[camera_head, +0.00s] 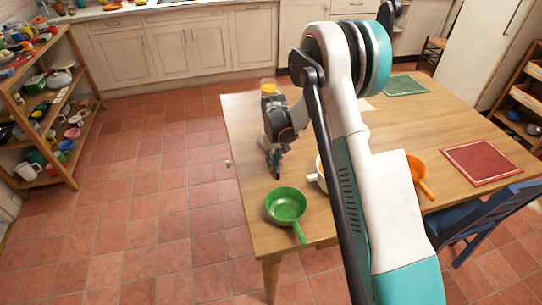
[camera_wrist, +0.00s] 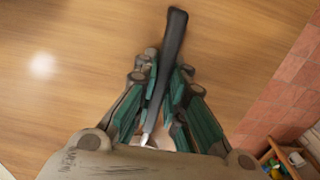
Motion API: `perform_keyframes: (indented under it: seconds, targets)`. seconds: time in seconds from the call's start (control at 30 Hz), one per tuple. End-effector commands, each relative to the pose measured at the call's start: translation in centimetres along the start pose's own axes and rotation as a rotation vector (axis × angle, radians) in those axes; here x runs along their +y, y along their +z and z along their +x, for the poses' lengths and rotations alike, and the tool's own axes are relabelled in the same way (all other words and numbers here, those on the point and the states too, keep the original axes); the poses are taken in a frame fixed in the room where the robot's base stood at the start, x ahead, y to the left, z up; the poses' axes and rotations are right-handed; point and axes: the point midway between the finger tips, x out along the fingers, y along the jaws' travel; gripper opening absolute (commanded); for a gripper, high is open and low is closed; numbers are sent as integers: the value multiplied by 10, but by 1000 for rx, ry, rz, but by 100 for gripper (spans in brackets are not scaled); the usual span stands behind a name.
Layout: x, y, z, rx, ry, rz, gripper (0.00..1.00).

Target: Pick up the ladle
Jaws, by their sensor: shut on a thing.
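The ladle shows in the wrist view as a long dark handle (camera_wrist: 174,38) with a thin paler part running back between the fingers. My gripper (camera_wrist: 166,72) is shut on it. The handle sticks out past the fingertips over bare wood. The bowl of the ladle cannot be made out. In the head view my gripper (camera_head: 273,163) points down near the left edge of the wooden table (camera_head: 247,131). The ladle is hard to tell from the dark fingers there. I cannot tell whether it touches the table.
A green pan (camera_head: 287,204) stands at the near left corner. A white vessel (camera_head: 315,178) is partly hidden behind my arm. An orange pan (camera_head: 417,168), red mat (camera_head: 480,161) and green mat (camera_head: 404,85) lie farther right. A blue chair (camera_head: 488,213) stands at the right side.

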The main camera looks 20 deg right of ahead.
Motion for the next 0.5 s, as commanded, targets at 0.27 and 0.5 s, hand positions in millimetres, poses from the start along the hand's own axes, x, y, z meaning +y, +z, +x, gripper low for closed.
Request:
perform_keyframes:
  seconds: [0.27,0.5]
  targets:
    - [0,0,-21,0,0,0,0]
    - [0,0,-76,0,0,0,0]
